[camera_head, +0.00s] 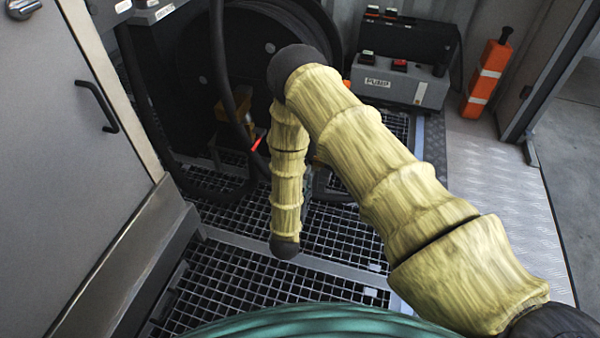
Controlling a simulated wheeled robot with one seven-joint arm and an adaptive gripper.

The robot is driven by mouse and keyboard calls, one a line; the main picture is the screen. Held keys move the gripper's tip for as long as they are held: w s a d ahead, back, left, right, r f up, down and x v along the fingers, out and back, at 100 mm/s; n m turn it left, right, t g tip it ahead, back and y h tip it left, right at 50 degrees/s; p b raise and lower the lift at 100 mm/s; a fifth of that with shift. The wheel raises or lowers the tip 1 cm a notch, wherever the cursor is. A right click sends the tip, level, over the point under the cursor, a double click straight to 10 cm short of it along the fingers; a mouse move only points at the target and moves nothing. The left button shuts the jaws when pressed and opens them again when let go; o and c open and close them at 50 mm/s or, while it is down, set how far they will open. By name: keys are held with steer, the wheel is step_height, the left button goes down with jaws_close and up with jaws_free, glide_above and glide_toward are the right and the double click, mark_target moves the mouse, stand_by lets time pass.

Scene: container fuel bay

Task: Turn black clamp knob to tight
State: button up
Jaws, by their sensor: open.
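I cannot make out the black clamp knob; it may be hidden behind my arm or lost among the dark parts around the hose reel. My arm, in a yellow ribbed sleeve, rises from the lower right and bends at a dark elbow in front of the reel. Its far section hangs down over the floor grating to a dark rounded joint. My gripper is not visible; my own arm appears to hide it. Small yellow-orange parts (241,98) and a thin red-orange piece (257,143) show left of the hanging section, partly covered.
A black hose reel (205,75) stands at the back, with black hoses (142,100) on its left. A grey PUMP box (398,88) with buttons and an orange-white canister (487,78) are at back right. A grey cabinet door (55,120) borders the left. Open grating (230,285) covers the floor.

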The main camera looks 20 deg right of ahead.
steer(key=shift+v, duration=1.45)
